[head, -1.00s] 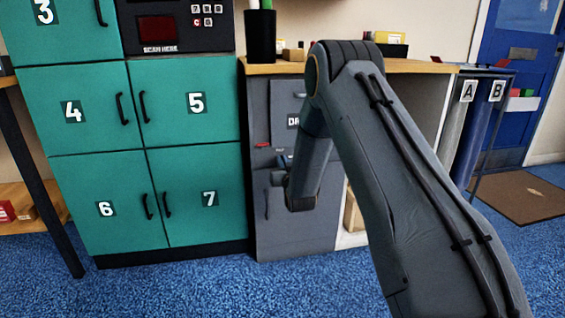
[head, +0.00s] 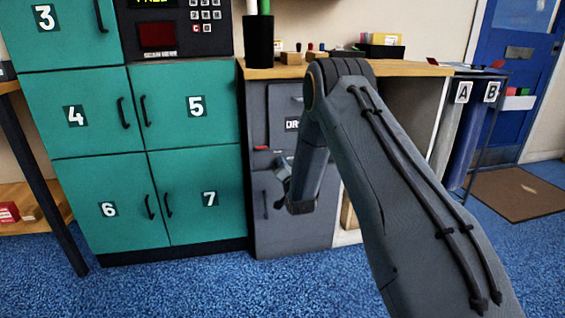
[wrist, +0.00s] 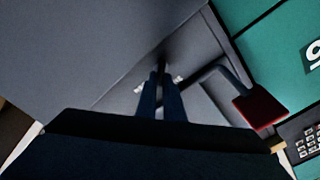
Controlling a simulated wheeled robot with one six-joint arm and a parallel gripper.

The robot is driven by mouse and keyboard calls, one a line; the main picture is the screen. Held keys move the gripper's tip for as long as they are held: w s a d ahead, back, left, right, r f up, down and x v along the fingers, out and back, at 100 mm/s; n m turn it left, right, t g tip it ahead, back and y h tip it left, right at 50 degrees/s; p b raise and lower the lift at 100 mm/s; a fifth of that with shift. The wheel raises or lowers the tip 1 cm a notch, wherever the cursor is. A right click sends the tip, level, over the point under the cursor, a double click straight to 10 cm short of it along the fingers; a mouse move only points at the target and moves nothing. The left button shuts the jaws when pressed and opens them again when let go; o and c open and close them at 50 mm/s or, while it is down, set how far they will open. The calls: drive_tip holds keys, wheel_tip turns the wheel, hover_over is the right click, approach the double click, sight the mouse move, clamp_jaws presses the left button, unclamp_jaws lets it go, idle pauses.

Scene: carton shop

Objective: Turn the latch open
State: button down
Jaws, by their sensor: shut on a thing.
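My gripper (wrist: 160,92) is shut on the latch (wrist: 162,66) on the front of the grey cabinet. Only a small dark part of the latch shows between and beyond the fingertips, so I cannot tell its exact angle. Small pale pieces show on either side of the fingers. In the head view my gripper (head: 283,172) is at the cabinet front, low beside the upper panel, and my forearm hides much of this spot. The grey cabinet (head: 295,225) has an upper panel with a partly hidden label; it appears closed.
A bent grey lever with a red end (wrist: 260,108) sits close beside my fingers; the red piece (head: 261,148) also shows in the head view. Teal lockers (head: 200,130) stand left. The wooden top (head: 400,66) carries a black cup (head: 258,42) and small items. Blue carpet lies in front.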

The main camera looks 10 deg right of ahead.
drive_tip(key=shift+d+f+m+p, duration=0.15)
drive_tip(key=shift+m+p, duration=0.2)
drive_tip(key=shift+m, duration=1)
drive_tip(key=shift+a+f+m+p, duration=0.15)
drive_tip(key=shift+m+p, duration=0.25)
drive_tip(key=shift+m, duration=1)
drive_tip(key=shift+d+f+m+p, duration=0.1)
drive_tip(key=shift+f+m+p, duration=0.2)
drive_tip(key=shift+m, duration=1.05)
drive_tip(key=shift+r, duration=0.1)
drive_tip(key=c, duration=1.9)
unclamp_jaws()
drive_tip(key=shift+o, duration=0.2)
drive_tip(key=shift+s, duration=0.15)
drive_tip(key=s+p, duration=0.2)
drive_tip(key=s, duration=0.5)
drive_tip(key=shift+s, duration=0.3)
